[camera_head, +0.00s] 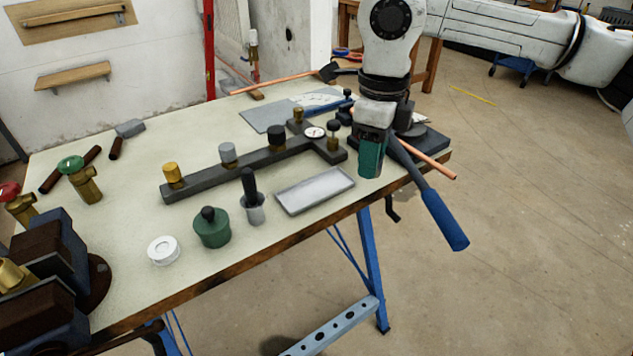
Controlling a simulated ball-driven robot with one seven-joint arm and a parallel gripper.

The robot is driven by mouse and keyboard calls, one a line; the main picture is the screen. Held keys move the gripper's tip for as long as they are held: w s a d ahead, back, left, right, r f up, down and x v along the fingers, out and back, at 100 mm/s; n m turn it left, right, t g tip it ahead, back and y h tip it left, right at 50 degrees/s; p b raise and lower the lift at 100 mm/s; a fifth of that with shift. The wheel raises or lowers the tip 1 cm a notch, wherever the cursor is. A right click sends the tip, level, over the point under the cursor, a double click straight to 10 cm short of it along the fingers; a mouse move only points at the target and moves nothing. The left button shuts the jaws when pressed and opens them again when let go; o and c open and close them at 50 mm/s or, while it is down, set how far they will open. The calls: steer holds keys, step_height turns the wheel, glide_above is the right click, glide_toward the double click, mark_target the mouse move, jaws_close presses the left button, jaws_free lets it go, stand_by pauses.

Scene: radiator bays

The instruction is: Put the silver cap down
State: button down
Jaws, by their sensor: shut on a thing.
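My gripper (371,172) points down over the right part of the workbench, right of the grey tray (314,190). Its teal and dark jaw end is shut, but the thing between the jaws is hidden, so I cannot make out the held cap. A silver-grey cap-like piece (228,154) stands upright on the dark manifold bar (200,178), between a brass cap (173,173) and a black one (277,135). The tray looks empty. I cannot tell how high the jaws are above the bench.
A white tape roll (163,250), a green pot (211,229) and a grey jar with black handle (254,210) stand near the front edge. A blue-handled lever (443,218) and copper pipe (437,168) overhang the right edge. Brass valves (86,188) stand left.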

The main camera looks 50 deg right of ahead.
steer(key=w+f, duration=0.3)
steer(key=w, duration=0.5)
glide_above(316, 190)
steer(key=s, duration=0.1)
step_height(316, 190, down, 5)
steer(key=shift+a+f+p, duration=0.1)
steer(key=shift+p, duration=0.25)
steer(key=shift+w+f, duration=0.5)
steer(key=shift+f, duration=1.7)
steer(key=shift+f, duration=0.15)
steer(key=c, duration=0.7)
jaws_free()
